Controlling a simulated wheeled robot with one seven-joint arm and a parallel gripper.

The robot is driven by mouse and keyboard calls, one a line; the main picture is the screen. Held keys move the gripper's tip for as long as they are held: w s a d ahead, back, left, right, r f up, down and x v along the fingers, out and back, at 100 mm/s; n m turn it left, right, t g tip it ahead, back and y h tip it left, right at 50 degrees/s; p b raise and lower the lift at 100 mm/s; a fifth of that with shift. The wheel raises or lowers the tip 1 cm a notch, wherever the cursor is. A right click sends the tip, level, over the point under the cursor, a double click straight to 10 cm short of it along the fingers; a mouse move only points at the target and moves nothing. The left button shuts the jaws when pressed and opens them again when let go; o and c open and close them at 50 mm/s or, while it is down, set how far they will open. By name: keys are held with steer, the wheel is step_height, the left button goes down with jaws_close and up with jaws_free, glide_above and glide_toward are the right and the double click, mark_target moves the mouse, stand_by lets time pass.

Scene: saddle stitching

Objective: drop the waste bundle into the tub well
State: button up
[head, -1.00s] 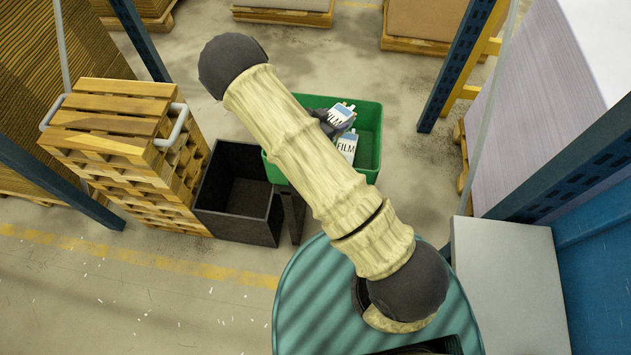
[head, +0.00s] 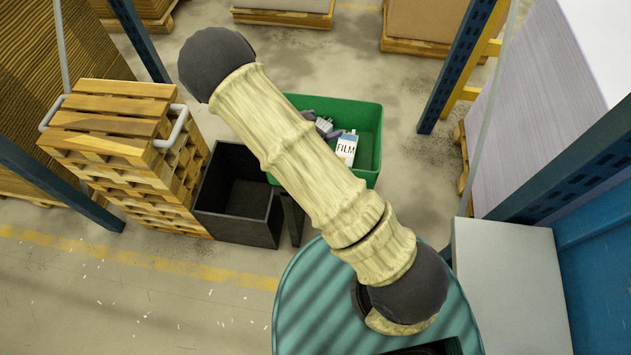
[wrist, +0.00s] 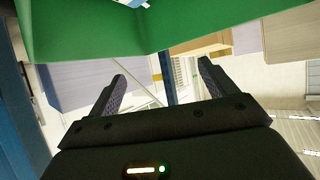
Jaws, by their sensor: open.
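In the wrist view, the tub's green wall (wrist: 85,35) fills the upper left, with a bit of white and blue packet (wrist: 132,3) at the top edge. My gripper (wrist: 161,70) is open, with nothing between its fingers.
A black open bin (head: 238,222) stands left of the tub, beside stacked pallets (head: 125,145). Blue rack posts (head: 455,68) and a grey-white top surface (head: 510,285) are on the right. Open floor (head: 410,165) lies right of the tub.

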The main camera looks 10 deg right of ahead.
steer(key=v, duration=1.2)
steer(key=shift+w, duration=0.1)
step_height(320, 180, up, 7)
steer(key=w+d+n+y, duration=0.25)
steer(key=n+y, duration=0.25)
steer(key=y, duration=0.4)
steer(key=s+d+r+n+g, duration=0.2)
steer(key=s+d, duration=0.2)
steer(key=s, duration=0.3)
steer(key=s+d+r+n+g, duration=0.2)
steer(key=s+d+n+g, duration=0.1)
steer(key=s+d, duration=0.2)
steer(key=shift+s+d+r+y+p, duration=0.25)
steer(key=shift+s+r+y+p, duration=0.1)
steer(key=shift+s, duration=0.75)
